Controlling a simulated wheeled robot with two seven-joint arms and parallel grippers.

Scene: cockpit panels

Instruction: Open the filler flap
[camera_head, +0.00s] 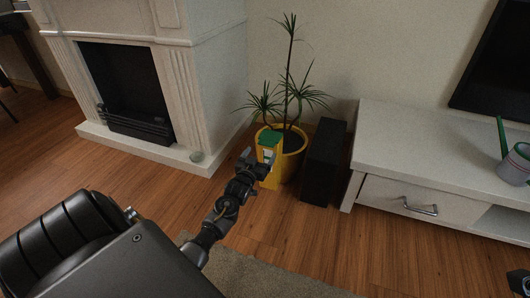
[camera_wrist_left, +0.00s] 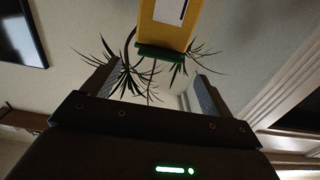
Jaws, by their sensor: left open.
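A yellow box (camera_head: 270,172) with a green flap-like top (camera_head: 269,138) stands upright on the floor in front of a potted plant. In the left wrist view the yellow box (camera_wrist_left: 168,22) is at the top, with its green part (camera_wrist_left: 160,53) at its lower edge. My left gripper (camera_head: 247,160) is just left of the box's upper part. In the wrist view the left gripper (camera_wrist_left: 152,88) is open, with nothing between its fingers. The green top looks down on the box, but its hinge is too small to see. A dark piece at the lower right corner may be my right gripper (camera_head: 518,283).
The plant's yellow pot (camera_head: 293,152) is right behind the box. A black box (camera_head: 323,162) stands to the right, then a white cabinet (camera_head: 400,205). A white fireplace (camera_head: 150,75) is at the left. A grey rug (camera_head: 250,272) lies in front; the wooden floor between is clear.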

